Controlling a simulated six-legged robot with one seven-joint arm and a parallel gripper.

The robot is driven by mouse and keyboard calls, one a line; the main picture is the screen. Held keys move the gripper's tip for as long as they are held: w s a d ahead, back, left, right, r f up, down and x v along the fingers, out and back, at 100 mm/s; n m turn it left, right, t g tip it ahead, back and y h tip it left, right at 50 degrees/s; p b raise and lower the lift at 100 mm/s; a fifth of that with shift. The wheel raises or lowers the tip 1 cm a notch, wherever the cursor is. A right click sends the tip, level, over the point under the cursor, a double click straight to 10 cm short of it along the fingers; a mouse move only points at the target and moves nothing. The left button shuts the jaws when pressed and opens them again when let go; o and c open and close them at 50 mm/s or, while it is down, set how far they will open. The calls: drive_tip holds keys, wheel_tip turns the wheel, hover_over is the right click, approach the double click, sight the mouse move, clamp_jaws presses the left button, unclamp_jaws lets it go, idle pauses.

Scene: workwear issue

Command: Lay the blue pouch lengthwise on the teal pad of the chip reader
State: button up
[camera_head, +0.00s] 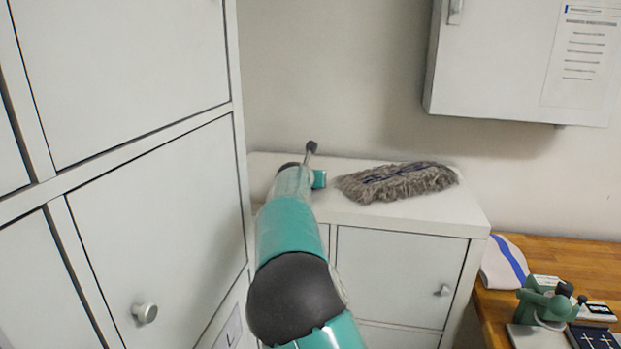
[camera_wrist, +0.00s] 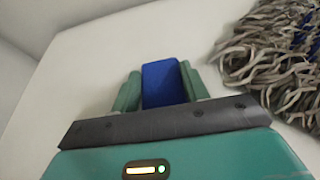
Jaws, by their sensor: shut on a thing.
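The blue pouch (camera_wrist: 163,84) shows in the wrist view as a blue block between the two green fingers of my gripper (camera_wrist: 160,72). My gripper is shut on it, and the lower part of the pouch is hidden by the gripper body. Behind it is the white cabinet top (camera_wrist: 90,70); I cannot tell whether the pouch touches that top. In the head view my arm reaches over the left part of this cabinet and hides the pouch. I cannot make out the chip reader or its teal pad in either view.
A grey shaggy mop head (camera_head: 398,182) lies on the cabinet top (camera_head: 425,213), right of my gripper. Tall white lockers (camera_head: 150,215) stand close on the left. A wall cabinet (camera_head: 490,70) hangs upper right. A wooden table (camera_head: 575,256) at right holds a green device (camera_head: 545,303).

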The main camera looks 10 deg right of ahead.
drive_tip(key=o, duration=1)
drive_tip(key=shift+f, duration=0.15)
drive_tip(key=shift+s+a+r, duration=0.1)
drive_tip(key=shift+s+r, duration=0.1)
drive_tip(key=shift+r, duration=0.05)
drive_tip(key=v, duration=1.1)
drive_tip(key=shift+o, duration=0.3)
drive_tip(key=s, duration=0.1)
drive_tip(key=s+a, duration=0.1)
drive_tip(key=s, duration=0.3)
drive_tip(key=shift+a+r, duration=0.35)
drive_tip(key=shift+a, duration=0.05)
drive_tip(key=x, duration=1.3)
drive_tip(key=shift+w+f, duration=0.2)
drive_tip(key=shift+f, duration=0.1)
